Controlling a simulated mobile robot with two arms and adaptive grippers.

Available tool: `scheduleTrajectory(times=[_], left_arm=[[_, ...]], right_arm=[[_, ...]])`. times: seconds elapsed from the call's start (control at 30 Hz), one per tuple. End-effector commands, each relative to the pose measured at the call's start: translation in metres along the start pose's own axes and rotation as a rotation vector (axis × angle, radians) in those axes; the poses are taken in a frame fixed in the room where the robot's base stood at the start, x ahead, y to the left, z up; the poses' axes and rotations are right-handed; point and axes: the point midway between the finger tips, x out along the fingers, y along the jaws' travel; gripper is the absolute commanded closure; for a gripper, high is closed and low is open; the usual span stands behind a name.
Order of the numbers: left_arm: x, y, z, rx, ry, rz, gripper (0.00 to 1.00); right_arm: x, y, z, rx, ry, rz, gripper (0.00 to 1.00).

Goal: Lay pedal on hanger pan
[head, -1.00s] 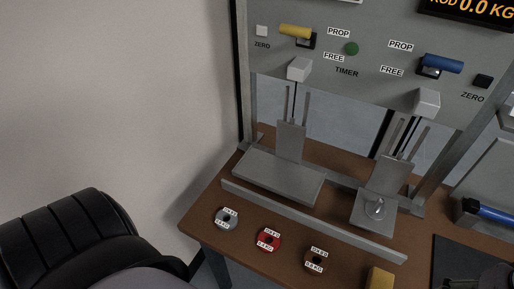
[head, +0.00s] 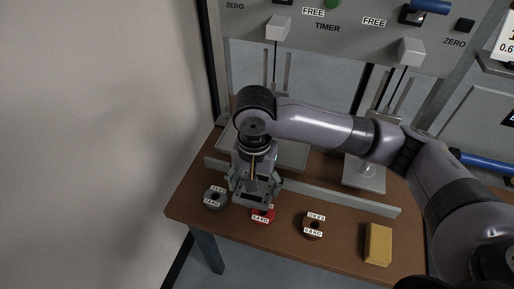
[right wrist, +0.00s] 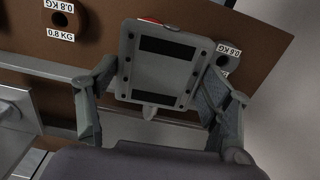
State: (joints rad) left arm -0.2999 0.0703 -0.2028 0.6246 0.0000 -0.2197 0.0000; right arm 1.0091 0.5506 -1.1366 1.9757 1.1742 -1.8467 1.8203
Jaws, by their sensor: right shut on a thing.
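The pedal (right wrist: 160,66), a grey block with two black strips and a short stub, sits between the fingers of my right gripper (right wrist: 160,88) in the right wrist view. In the head view the gripper (head: 256,184) points down, shut on the pedal (head: 250,194), above the front of the bench near the red weight. Two grey hanging plates stand behind the rail: a wide left one (head: 294,152), partly hidden by my arm, and a smaller right one (head: 370,181). I cannot tell which is the hanger pan. My left gripper is not in view.
A low grey rail (head: 340,195) runs along the bench. Grey blocks hang above the plates.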

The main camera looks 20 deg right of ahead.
Motion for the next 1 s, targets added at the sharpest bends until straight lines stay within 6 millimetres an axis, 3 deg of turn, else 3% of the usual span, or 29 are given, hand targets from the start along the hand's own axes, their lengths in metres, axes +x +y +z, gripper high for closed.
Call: scheduleTrajectory(times=[0.17,0.63,0.97,1.0], left_arm=[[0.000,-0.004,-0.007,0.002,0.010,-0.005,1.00],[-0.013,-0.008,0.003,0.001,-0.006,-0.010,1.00],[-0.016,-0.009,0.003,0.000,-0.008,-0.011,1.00],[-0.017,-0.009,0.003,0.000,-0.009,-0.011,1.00]], right_arm=[[0.003,-0.005,-0.026,0.049,0.008,0.003,0.61],[0.001,0.000,-0.148,0.044,0.007,0.002,0.61],[0.001,0.001,-0.182,0.041,0.007,0.001,0.61],[0.011,0.002,-0.179,0.037,0.003,0.004,0.61]])
